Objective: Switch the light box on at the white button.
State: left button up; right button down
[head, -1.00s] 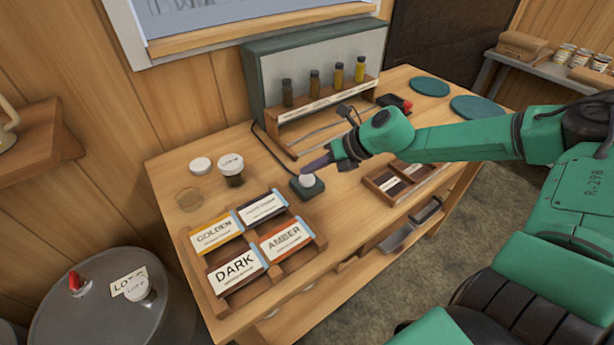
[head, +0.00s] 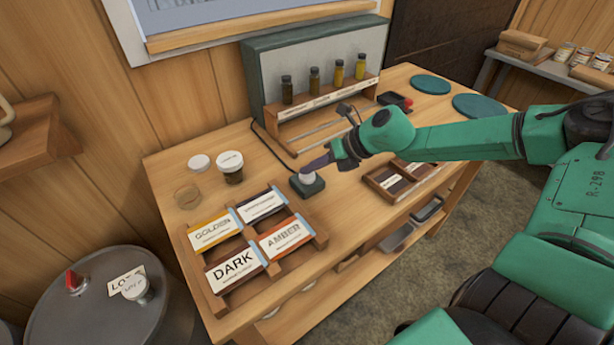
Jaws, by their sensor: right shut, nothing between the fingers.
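The light box (head: 281,85) stands at the back of the wooden table, with a dull grey front panel that does not look lit. A cable runs from it to a small dark green switch block (head: 307,188) with a round white button (head: 307,177) on top. My right gripper (head: 318,166) is shut and empty, its fingertips right at the button's upper right edge. I cannot tell whether they touch it. My left gripper is not in view.
Several sample bottles (head: 314,84) stand on a rack before the light box. A label tray (head: 213,297) lies front left of the switch, a jar (head: 230,168) left of it, and a dark-slotted tray (head: 381,186) right of it. Green discs (head: 430,84) lie at the back right.

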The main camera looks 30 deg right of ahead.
aim_at(311, 177)
jog(key=shift+f+b, duration=0.35)
dwell(0.6)
jog(key=shift+r, duration=0.1)
jog(key=shift+r+p, duration=0.5)
jog(key=shift+r, duration=0.2)
notch_tip(311, 177, up, 6)
jog(key=p, duration=0.4)
jog(key=shift+p, duration=0.35)
